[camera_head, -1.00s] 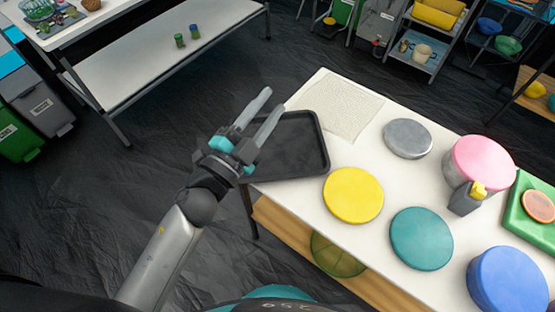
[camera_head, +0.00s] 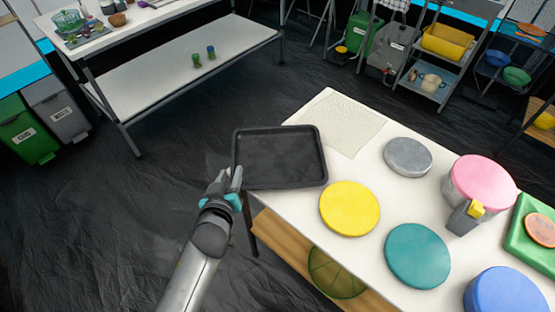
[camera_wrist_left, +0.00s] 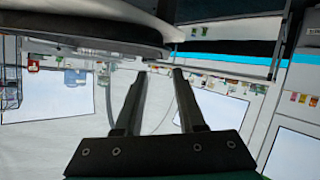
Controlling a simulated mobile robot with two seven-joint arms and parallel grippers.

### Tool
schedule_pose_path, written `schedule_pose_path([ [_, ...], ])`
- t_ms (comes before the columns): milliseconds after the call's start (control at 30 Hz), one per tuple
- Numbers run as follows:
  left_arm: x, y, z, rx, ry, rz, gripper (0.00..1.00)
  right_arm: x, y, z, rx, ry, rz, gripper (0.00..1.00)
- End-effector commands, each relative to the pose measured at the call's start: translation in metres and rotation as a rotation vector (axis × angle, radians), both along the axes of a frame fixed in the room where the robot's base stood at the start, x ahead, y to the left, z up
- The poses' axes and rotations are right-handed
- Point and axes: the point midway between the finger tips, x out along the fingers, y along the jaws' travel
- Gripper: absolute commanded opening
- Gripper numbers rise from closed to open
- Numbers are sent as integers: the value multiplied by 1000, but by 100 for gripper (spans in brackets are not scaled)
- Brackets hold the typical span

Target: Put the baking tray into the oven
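The baking tray (camera_head: 280,160) is black, rectangular and empty. In the head view it lies at the left end of the white table, with its left part past the table edge. My left gripper (camera_head: 227,178) is beside the tray's near left corner, and I cannot tell whether it touches it. In the left wrist view the two fingers of my left gripper (camera_wrist_left: 158,85) stand apart with nothing seen between them. No oven can be made out. My right gripper is not in view.
The white table (camera_head: 305,212) also holds a beige mat (camera_head: 343,121), a yellow disc (camera_head: 350,208), a teal disc (camera_head: 418,255), a grey round lid (camera_head: 407,157) and a pink-topped container (camera_head: 482,182). A white shelf table (camera_head: 160,85) stands at the back left. Dark floor is clear at left.

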Motion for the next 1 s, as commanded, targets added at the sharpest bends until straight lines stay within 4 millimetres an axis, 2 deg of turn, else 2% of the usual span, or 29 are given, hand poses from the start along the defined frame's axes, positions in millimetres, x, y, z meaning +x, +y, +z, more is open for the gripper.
schedule_pose_path([
  [100,17,1,-7,2,-2,-1,39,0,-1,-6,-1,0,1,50],
  [467,37,3,-16,4,-2,-2,39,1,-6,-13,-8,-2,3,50],
  [733,68,7,-32,4,-2,-2,39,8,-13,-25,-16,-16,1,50],
  [1000,76,8,-34,2,-1,0,39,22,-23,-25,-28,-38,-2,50],
])
